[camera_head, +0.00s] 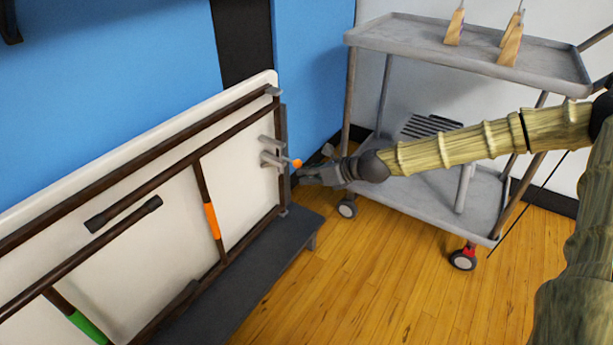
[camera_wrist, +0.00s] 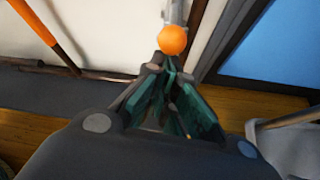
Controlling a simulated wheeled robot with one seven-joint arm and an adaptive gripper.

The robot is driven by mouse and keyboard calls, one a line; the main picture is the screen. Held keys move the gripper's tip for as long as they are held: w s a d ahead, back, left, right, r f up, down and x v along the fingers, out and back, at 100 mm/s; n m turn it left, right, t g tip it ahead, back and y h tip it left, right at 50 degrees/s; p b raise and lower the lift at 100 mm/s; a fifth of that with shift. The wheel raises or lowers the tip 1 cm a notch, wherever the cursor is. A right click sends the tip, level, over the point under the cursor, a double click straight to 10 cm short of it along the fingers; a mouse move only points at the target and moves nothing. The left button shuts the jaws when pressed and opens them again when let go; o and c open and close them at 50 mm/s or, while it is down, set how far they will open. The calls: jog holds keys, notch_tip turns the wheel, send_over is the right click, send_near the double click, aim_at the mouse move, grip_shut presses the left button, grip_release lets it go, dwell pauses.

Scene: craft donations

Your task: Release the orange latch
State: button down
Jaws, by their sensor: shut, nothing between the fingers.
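The orange latch knob (camera_head: 297,163) sits at the end of a grey latch bar (camera_head: 271,158) near the right end of the white panel. In the wrist view the orange knob (camera_wrist: 173,40) is just beyond my fingertips, with the grey bar (camera_wrist: 174,11) behind it. My gripper (camera_head: 300,174) is shut and empty, its tips close beside the knob and a little below it in the head view. Whether the tips touch the knob cannot be told.
The white panel (camera_head: 100,185) has dark rails and an orange band (camera_head: 212,221). A dark step (camera_head: 240,268) runs along its foot. A grey trolley (camera_head: 420,42) with several wooden-handled tools stands behind my arm. Wooden floor (camera_head: 340,290) is clear in front.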

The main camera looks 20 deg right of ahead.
notch_tip(320, 180, up, 3)
jog(key=shift+p, duration=0.85)
jog(key=shift+s+f+b, duration=0.55)
jog(key=shift+f+b, duration=1.1)
jog(key=shift+f, duration=0.5)
jog(key=p+v, duration=0.5)
jog(key=v, duration=0.5)
jog(key=shift+r+p, duration=0.15)
jog(key=shift+p, duration=0.25)
